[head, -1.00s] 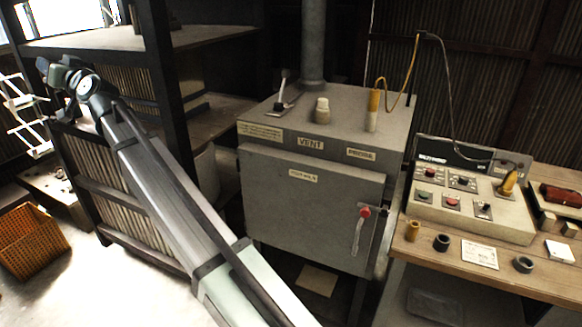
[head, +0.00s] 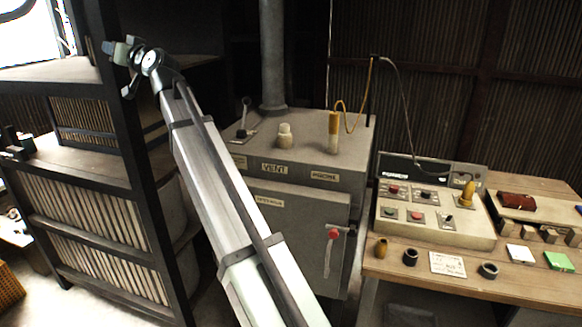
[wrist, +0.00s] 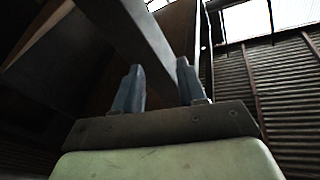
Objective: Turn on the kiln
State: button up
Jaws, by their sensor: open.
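The kiln is a grey metal cabinet (head: 305,225) in the middle of the head view, partly hidden by my arm. Its door is closed and has a red-knobbed handle (head: 333,235). On its top are a lever (head: 244,112), a pale knob (head: 285,136) and a yellow probe (head: 334,132) with a cable. A beige control panel (head: 450,240) to its right has red buttons (head: 394,190), a green button (head: 390,212), a toggle (head: 449,218) and a yellow plug-like part (head: 467,194). My gripper (head: 118,52) is raised at the upper left, far from the panel, with fingers (wrist: 155,88) apart and empty.
A dark shelf rack (head: 125,150) stands at the left, close to my gripper. A stovepipe (head: 272,60) rises behind the kiln. The wooden bench (head: 420,275) holds small cups, a card (head: 447,264), a red item (head: 517,202) and a green block (head: 559,260).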

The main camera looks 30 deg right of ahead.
jog(key=s+d+f+m+g+h, duration=0.1)
jog(key=s+d+f+h, duration=0.2)
jog(key=d, duration=1.1)
jog(key=s+d+f+m+g+h, duration=0.15)
jog(key=d+f, duration=0.35)
jog(key=d, duration=0.9)
jog(key=s+d+f+m+h, duration=0.2)
jog(key=d+f+h, duration=0.2)
jog(key=d, duration=1)
jog(key=m+g+h, duration=0.4)
jog(key=m+g, duration=0.3)
jog(key=g, duration=0.5)
send_over(449, 218)
jog(key=s+a, duration=0.3)
jog(key=s, duration=0.1)
notch_tip(449, 218, down, 26)
jog(key=r, duration=0.1)
jog(key=shift+n, duration=0.25)
jog(key=x, duration=1.4)
jog(key=shift+w+a, duration=0.15)
jog(key=shift+a, duration=0.2)
jog(key=shift+c, duration=0.2)
grip_shut()
